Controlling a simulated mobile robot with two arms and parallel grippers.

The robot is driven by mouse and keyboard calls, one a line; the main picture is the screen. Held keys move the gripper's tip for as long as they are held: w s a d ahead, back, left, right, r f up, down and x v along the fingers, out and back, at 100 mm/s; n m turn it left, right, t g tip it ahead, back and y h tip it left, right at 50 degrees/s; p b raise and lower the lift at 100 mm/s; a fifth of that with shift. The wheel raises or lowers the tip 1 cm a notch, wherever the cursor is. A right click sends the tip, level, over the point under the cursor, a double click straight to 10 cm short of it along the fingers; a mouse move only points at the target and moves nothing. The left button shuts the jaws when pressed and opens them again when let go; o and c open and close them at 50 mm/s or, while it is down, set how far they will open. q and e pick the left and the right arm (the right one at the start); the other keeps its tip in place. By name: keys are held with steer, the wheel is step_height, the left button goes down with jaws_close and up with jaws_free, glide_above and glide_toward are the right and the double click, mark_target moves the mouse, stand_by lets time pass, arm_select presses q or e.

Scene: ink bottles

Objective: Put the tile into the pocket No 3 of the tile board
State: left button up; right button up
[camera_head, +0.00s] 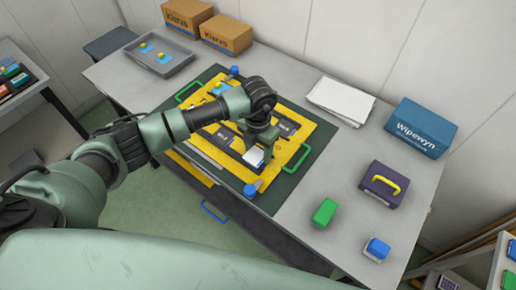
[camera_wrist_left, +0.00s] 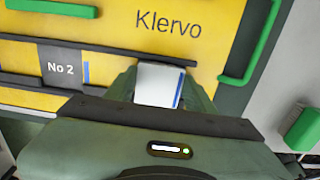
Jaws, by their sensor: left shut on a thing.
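The tile is white with a blue stripe along one edge; it shows in the head view (camera_head: 254,157) and in the left wrist view (camera_wrist_left: 157,84). My left gripper (camera_head: 259,150) is shut on it, with one finger on each side in the wrist view (camera_wrist_left: 160,92). The yellow tile board (camera_head: 294,157) lies under the gripper, with dark pockets. In the wrist view the pocket marked No 2 (camera_wrist_left: 62,68) is to the left of the tile. The pocket label beneath the tile is hidden. I cannot tell whether the tile touches the board. My right gripper is not in view.
Green handles (camera_head: 297,159) and blue knobs (camera_head: 251,190) edge the board. A green block (camera_head: 324,212), a blue-topped block (camera_head: 376,249) and a dark box with a yellow handle (camera_head: 382,185) stand at right. A grey tray (camera_head: 160,53) and cartons (camera_head: 226,34) stand at the back left.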

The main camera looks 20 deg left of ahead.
mark_target(258, 153)
arm_select(q)
steer(key=shift+f, duration=0.2)
steer(key=o, duration=1.5)
steer(key=shift+r, duration=0.1)
steer(key=shift+c, duration=0.2)
steer(key=shift+r, duration=0.1)
steer(key=shift+r, duration=0.2)
step_height(258, 153, up, 12)
steer(key=b, duration=0.3)
steer(key=shift+f+b, duration=0.15)
steer(key=shift+b, duration=0.2)
